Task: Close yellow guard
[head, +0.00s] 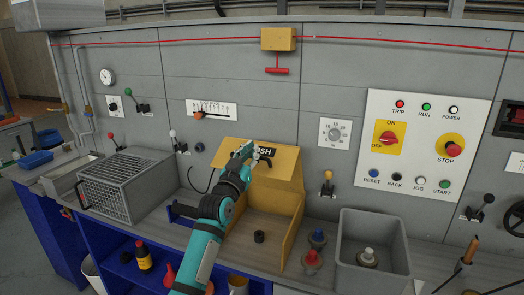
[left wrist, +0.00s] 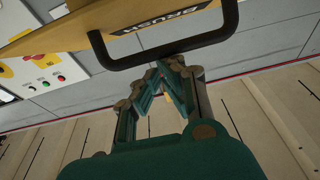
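The yellow guard (head: 278,165) is on the bench against the grey panel. Its slanted yellow plate with a partly hidden warning label is raised, and the space below is open at the front. A black bar handle (left wrist: 235,25) on the guard crosses the top of the left wrist view. My left gripper (head: 250,148) is at this handle. In the left wrist view its fingertips (left wrist: 168,64) come together just below the bar; I cannot tell whether they grip it. My right gripper is not in view.
A wire-mesh box (head: 108,190) is to the left. A grey bin (head: 375,230) and red and blue knobbed parts (head: 311,260) are to the right. The control panel (head: 420,150) is on the wall.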

